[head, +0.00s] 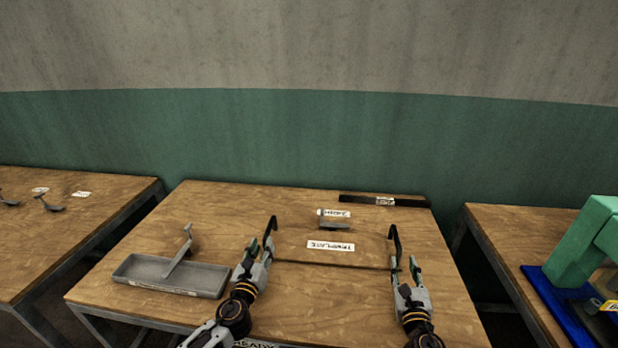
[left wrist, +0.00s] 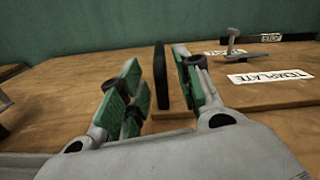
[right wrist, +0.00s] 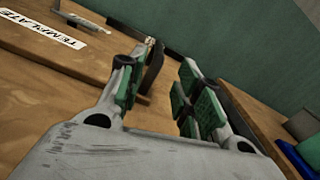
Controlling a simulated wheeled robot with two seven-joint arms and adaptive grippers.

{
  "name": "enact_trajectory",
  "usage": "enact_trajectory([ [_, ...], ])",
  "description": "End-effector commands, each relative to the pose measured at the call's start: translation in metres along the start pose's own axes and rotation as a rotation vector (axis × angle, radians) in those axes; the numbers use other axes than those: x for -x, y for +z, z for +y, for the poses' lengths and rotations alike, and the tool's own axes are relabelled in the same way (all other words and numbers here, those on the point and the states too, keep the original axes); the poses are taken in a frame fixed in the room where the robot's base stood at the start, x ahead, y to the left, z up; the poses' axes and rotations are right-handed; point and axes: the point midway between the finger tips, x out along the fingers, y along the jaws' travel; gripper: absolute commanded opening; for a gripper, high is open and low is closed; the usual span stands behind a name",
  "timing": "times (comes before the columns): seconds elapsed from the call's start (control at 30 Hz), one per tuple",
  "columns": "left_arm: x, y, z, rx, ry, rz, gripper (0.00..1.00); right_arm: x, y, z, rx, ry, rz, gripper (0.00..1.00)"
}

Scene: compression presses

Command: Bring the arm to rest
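My left gripper (head: 262,252) is over the middle table, left of the template board, with its fingers apart; they also show in the left wrist view (left wrist: 160,95). A black upright piece (left wrist: 160,75) stands in line with the gap between them. My right gripper (head: 405,270) is at the board's right side, fingers apart, as the right wrist view (right wrist: 158,95) also shows. A second black upright piece (right wrist: 152,68) stands beyond its fingers, nearer the left one. I see no grip on either piece; exact contact is unclear.
A grey tray (head: 140,272) with a metal bracket (head: 180,252) leaning in it is on the table's left. Labels marked TEMPLATE (head: 331,245) and a small metal part (head: 334,225) lie between the arms. A black strip (head: 411,201) is at the back. A green press (head: 575,250) stands right.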

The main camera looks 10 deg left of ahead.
Motion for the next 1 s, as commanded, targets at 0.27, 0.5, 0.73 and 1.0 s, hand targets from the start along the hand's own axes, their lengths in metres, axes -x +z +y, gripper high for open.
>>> enact_trajectory([
  [0.27,0.0,0.011,-0.002,0.0,0.0,0.0,0.34,0.0,0.011,-0.002,0.0,0.0,0.0,0.34],
  [0.5,0.0,0.03,-0.006,0.0,0.0,0.0,0.34,0.0,0.03,-0.006,0.0,0.0,0.0,0.34],
  [0.73,0.0,0.05,-0.01,0.0,0.0,0.0,0.34,0.0,0.05,-0.01,0.0,0.0,0.0,0.34],
  [1.0,0.0,0.074,-0.015,0.0,0.0,0.0,0.34,0.0,0.074,-0.015,0.0,0.0,0.0,0.34],
])
